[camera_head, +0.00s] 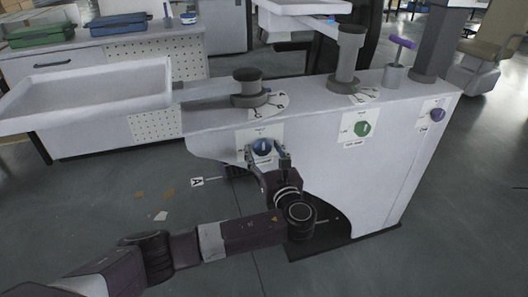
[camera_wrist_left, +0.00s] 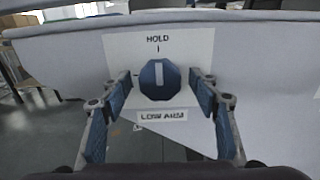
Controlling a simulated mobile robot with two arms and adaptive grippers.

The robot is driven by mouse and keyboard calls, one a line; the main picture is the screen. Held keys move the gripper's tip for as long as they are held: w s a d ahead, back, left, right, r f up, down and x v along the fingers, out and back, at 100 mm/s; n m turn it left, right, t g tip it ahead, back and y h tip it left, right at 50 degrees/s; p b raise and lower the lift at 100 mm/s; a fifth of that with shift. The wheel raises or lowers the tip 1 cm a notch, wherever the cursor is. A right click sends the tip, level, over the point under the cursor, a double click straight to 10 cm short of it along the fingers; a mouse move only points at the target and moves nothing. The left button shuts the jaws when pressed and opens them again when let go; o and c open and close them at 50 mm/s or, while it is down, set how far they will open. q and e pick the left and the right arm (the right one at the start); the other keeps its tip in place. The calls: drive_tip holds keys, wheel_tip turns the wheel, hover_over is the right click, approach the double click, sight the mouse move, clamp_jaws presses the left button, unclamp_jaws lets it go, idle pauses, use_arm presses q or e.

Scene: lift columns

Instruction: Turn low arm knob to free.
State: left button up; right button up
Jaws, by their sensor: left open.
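The low arm knob (camera_head: 262,147) is blue and sits on a white plate on the front of the grey lift-column cabinet. In the left wrist view the knob (camera_wrist_left: 160,79) is centred, with its pale pointer bar upright under the word HOLD, above a LOW ARM label (camera_wrist_left: 162,116). My left gripper (camera_head: 265,158) is in front of the knob and open. In the left wrist view its two fingers (camera_wrist_left: 160,95) stand either side of the knob with gaps, not touching it. The FREE marking cannot be read. My right gripper is not in view.
A green knob (camera_head: 362,129) and a purple knob (camera_head: 437,115) are further right on the cabinet front. A white tray (camera_head: 85,93) on an arm reaches left from the low column (camera_head: 248,86). Open floor lies at the lower left.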

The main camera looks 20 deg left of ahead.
use_arm(q)
drive_tip(key=c, duration=1.2)
